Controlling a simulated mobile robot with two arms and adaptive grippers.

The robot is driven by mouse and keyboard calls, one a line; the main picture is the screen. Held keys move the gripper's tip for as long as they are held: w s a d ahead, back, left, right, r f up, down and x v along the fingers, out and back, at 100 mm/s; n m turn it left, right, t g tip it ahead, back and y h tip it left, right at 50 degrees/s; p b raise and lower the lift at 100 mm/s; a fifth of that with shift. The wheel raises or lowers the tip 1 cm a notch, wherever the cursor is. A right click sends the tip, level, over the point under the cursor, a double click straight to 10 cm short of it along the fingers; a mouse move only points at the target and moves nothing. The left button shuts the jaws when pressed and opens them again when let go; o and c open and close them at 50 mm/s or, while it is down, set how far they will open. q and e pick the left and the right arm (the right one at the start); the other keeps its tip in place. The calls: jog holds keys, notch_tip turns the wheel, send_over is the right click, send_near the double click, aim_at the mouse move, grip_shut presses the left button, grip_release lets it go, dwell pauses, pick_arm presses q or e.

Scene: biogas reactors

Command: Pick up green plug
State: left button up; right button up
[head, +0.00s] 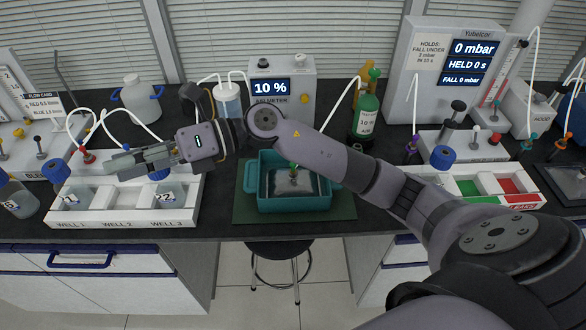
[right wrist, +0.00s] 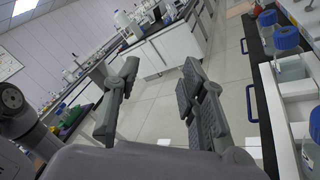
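A small green plug-like piece (head: 293,170) stands on the pale plate inside the teal tub (head: 262,206) at the middle of the bench in the head view. Another small green piece (head: 531,138) shows at the right; I cannot tell which is the green plug. My right gripper (head: 118,162) is left of the tub, over the white well tray (head: 112,221). In the right wrist view its two fingers (right wrist: 160,105) are apart with nothing between them. My left gripper is not in view.
A display box reading 10 % (head: 270,88) and a green bottle (head: 366,117) stand behind the tub. A red plug (head: 88,156) with a tube is at the left, a purple one (head: 412,145) at the right. A stool (head: 278,252) is below the bench.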

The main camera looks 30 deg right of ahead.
jog(key=w+d+f+n+g+h, duration=0.1)
jog(key=d+f+n+g+h, duration=0.15)
jog(key=d+f+h, duration=0.25)
jog(key=h, duration=1.3)
send_over(293, 168)
jog(key=shift+g, duration=0.35)
notch_tip(293, 168, down, 12)
jog(key=shift+w+d+r+p, duration=0.1)
jog(key=shift+w+p, duration=0.05)
jog(key=shift+p, duration=0.7)
notch_tip(293, 168, down, 5)
jog(key=shift+d+r+p, duration=0.1)
jog(key=shift+p, duration=1.1)
jog(key=shift+f, duration=0.35)
jog(key=shift+c, duration=0.2)
grip_shut()
